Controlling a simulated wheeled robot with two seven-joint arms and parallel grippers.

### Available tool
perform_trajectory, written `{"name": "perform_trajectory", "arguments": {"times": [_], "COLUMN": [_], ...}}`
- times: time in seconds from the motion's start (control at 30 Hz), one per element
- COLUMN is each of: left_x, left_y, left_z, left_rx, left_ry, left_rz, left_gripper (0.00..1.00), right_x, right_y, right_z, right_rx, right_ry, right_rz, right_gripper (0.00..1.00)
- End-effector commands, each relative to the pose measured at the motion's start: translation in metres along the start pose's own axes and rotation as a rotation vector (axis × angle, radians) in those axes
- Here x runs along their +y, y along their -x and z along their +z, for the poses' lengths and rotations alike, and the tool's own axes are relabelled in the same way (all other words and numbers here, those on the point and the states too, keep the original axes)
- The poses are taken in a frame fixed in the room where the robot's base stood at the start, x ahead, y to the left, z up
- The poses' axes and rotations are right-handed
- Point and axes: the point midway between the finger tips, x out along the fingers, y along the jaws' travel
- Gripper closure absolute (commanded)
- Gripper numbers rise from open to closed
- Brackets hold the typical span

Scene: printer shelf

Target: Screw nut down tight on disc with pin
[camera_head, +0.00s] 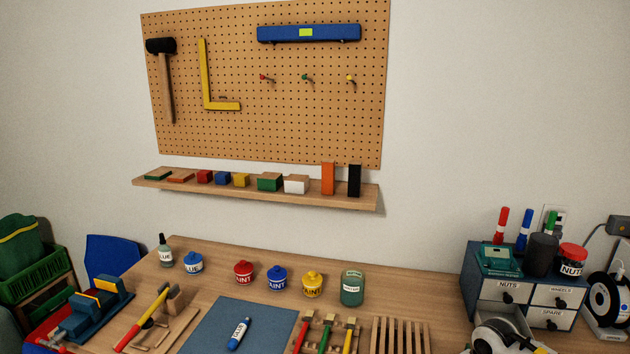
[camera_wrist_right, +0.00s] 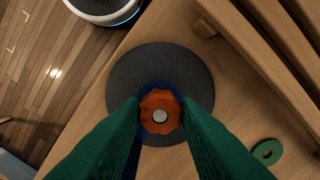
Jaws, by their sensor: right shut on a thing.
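In the right wrist view, an orange scalloped nut (camera_wrist_right: 160,98) sits over the middle of a dark grey round disc (camera_wrist_right: 150,60). The grey end of a pin (camera_wrist_right: 160,116) shows in the nut's centre. My right gripper (camera_wrist_right: 160,112) has its two green fingers shut on the nut, one on each side. A dark blue part shows around and below the nut, partly hidden by the fingers. How closely the nut meets the disc cannot be told from above.
A green ring (camera_wrist_right: 267,152) lies on the wood right of the disc. A slatted wooden rack (camera_wrist_right: 270,65) stands close at the upper right. In the head view, a drawer unit (camera_head: 512,318) stands at the right and paint pots line the bench's back.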

Motion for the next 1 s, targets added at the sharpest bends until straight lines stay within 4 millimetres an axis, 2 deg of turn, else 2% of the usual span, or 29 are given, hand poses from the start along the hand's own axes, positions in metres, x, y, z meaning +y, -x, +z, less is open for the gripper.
{"name": "perform_trajectory", "arguments": {"times": [0.03, 0.4, 1.0], "left_x": [0.000, 0.001, 0.001], "left_y": [0.006, 0.029, 0.064], "left_z": [0.001, 0.003, 0.006], "left_rx": [0.000, 0.000, 0.000], "left_ry": [0.000, 0.000, 0.000], "left_rz": [0.000, 0.000, 0.000], "left_gripper": [0.68, 0.68, 0.68], "right_x": [0.000, 0.000, 0.000], "right_y": [0.003, 0.003, 0.002], "right_z": [0.000, 0.001, 0.001], "right_rx": [-0.001, -0.002, -0.001], "right_ry": [-0.055, -0.462, -1.012], "right_rz": [0.000, 0.001, 0.001], "right_gripper": [0.84, 0.84, 0.84]}}
